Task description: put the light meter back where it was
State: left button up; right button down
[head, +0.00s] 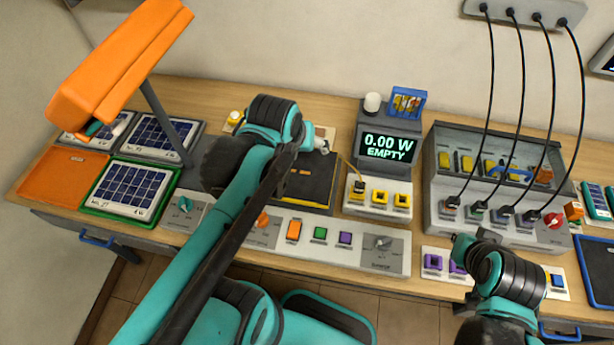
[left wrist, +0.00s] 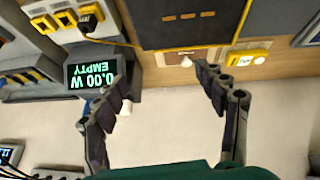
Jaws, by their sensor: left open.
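No object is clearly marked as the light meter. A small yellow box with a white face (left wrist: 246,58) is the likeliest; it stands behind the black pad, and it also shows in the head view (head: 235,118), left of my arm. My left gripper (left wrist: 160,70) is open and empty, its fingers spread in front of the wall edge of the bench. A white knob on a brown plate (left wrist: 186,60) lies beyond the fingers, nearer the right one. In the head view my left arm hides most of the gripper. My right gripper (head: 466,247) hangs over the front edge; its jaws are unclear.
The black pad (head: 305,185) lies under my left arm. The display (head: 389,147) reads 0.00 W EMPTY. A console with black cables (head: 490,190) stands right. Solar panels (head: 130,188), an orange tray (head: 60,175) and an orange lamp (head: 115,65) fill the left.

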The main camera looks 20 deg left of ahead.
pick_arm(q)
jog(key=s+d+f+m+t, duration=0.1)
jog(key=s+d+f+m, duration=0.2)
jog(key=s+f, duration=0.1)
jog(key=shift+s+d+m+h, duration=0.2)
jog(key=shift+s+m+h, duration=0.1)
jog(key=shift+s, duration=0.3)
notch_tip(320, 180, down, 5)
jog(key=b, duration=0.5)
